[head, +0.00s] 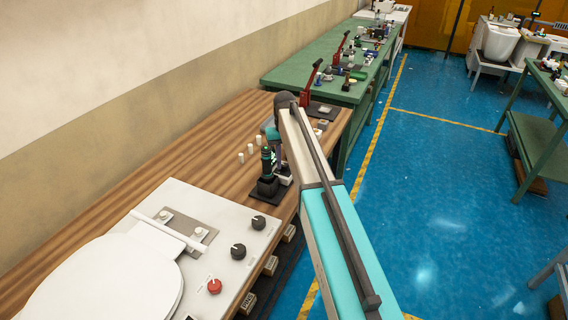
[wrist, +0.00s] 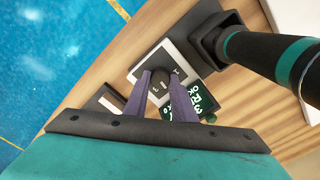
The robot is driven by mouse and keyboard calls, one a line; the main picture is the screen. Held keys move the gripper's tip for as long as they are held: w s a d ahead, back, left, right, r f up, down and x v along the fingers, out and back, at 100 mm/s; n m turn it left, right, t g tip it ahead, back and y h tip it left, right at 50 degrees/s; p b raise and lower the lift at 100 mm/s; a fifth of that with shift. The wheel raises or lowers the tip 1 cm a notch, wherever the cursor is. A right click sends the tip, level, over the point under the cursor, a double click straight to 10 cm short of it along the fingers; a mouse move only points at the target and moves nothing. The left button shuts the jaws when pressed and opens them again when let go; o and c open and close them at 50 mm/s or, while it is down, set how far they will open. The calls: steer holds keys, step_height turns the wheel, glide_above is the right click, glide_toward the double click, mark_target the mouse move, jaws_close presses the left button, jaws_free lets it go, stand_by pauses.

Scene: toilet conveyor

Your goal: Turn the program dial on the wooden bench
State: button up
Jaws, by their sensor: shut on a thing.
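The program dial (wrist: 160,78) is a small dark knob on a grey-white plate with a black face and pale markings, seen in the wrist view. My gripper (wrist: 159,84) has its two purple fingers on either side of the knob, shut on it. The fingers partly cover the knob, so its pointer is hard to read. In the head view my gripper (head: 279,158) is low over the wooden bench (head: 205,145), near its right edge. My arm hides part of it, and the dial is too small to make out there.
A black and green cylinder (head: 267,160) stands upright on a dark base close beside my gripper; it also shows in the wrist view (wrist: 262,57). Several pale pegs (head: 250,148) stand behind. A white toilet-seat panel (head: 205,240) with knobs lies nearer.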

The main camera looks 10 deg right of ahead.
mark_target(285, 164)
steer(key=m+b, duration=0.1)
steer(key=m, duration=0.4)
steer(key=shift+m, duration=0.3)
steer(key=m, duration=0.5)
stand_by(0.4)
steer(key=o, duration=1.1)
steer(key=shift+c, duration=0.2)
steer(key=shift+r+b, duration=0.15)
steer(key=shift+b, duration=0.15)
step_height(285, 164, up, 14)
steer(key=b, duration=0.3)
steer(key=shift+f, duration=0.2)
